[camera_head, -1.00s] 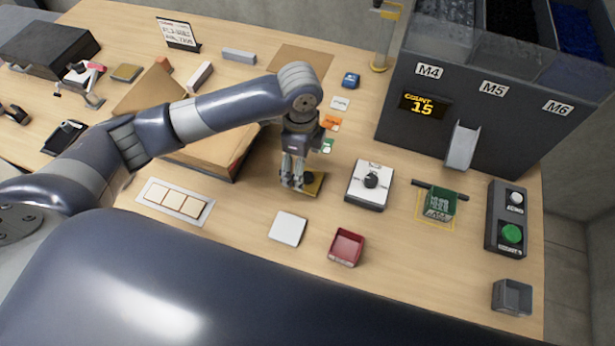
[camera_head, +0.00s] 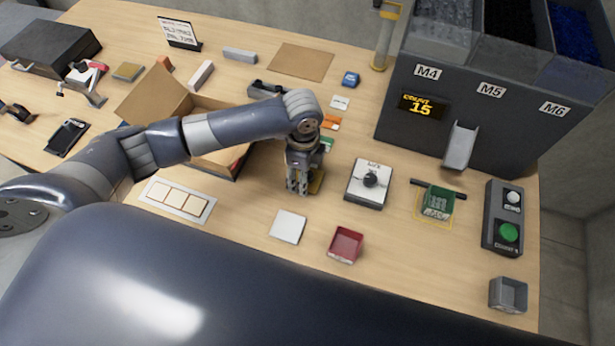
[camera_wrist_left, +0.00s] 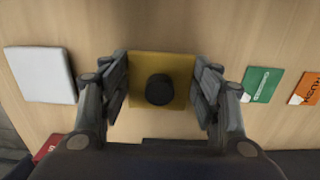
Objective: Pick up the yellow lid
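The yellow lid (camera_head: 317,182) lies on the table, partly hidden behind my left gripper (camera_head: 297,190) in the head view. In the left wrist view the lid (camera_wrist_left: 142,66) is a flat yellow square with a round black knob (camera_wrist_left: 159,89) in its middle. The two fingers of my left gripper (camera_wrist_left: 162,88) stand apart on either side of the lid, close to its edges. A clear gap shows between each finger and the knob. I cannot tell whether the fingers touch the lid's edges. My right gripper is not in view.
A white square (camera_head: 288,226) and a red tray (camera_head: 346,245) are in front. A scale-like device (camera_head: 368,185) stands to the right. An open cardboard box (camera_head: 215,160) is behind my left arm. Green (camera_wrist_left: 262,83) and orange (camera_wrist_left: 306,88) cards lie beside the gripper.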

